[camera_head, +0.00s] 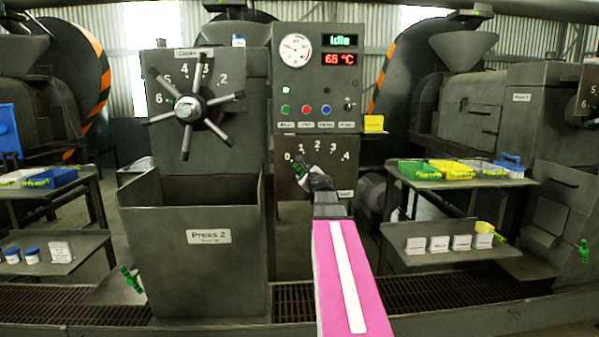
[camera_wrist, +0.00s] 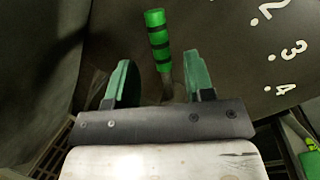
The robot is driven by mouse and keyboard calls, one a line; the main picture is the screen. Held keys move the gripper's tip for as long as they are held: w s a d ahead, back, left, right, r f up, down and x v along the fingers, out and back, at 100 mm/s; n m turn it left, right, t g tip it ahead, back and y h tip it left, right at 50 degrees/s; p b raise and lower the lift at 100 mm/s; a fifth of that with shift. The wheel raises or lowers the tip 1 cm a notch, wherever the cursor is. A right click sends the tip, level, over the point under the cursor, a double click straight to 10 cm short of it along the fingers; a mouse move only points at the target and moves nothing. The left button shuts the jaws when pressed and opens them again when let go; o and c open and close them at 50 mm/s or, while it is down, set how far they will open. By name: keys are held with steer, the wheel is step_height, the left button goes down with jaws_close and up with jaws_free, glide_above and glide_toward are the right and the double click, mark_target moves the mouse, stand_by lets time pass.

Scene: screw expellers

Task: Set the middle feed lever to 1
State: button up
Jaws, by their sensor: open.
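The feed lever has a green handle with dark bands (camera_wrist: 158,42) on a thin metal shaft in the wrist view. In the head view it is small and partly hidden by my gripper, on the lower panel (camera_head: 340,179) of Press 2, under a scale from 0 to 4. It lies near the 0 and 1 end; its exact mark cannot be told. My gripper (camera_wrist: 160,72) is open, with one green finger on each side of the lever's lower handle and shaft. I see no clear contact. In the head view my gripper (camera_head: 305,174) is at the scale's left side.
Above the panel are a gauge (camera_head: 295,50), displays and buttons. A spoked handwheel (camera_head: 190,108) stands to the left, above an open bin (camera_head: 190,260). Shelves with trays (camera_head: 450,183) and boxes are at the right. My arm covers the lower middle.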

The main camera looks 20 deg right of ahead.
mark_target(300, 170)
steer(key=w, duration=0.6)
steer(key=shift+w, duration=0.2)
jaws_close()
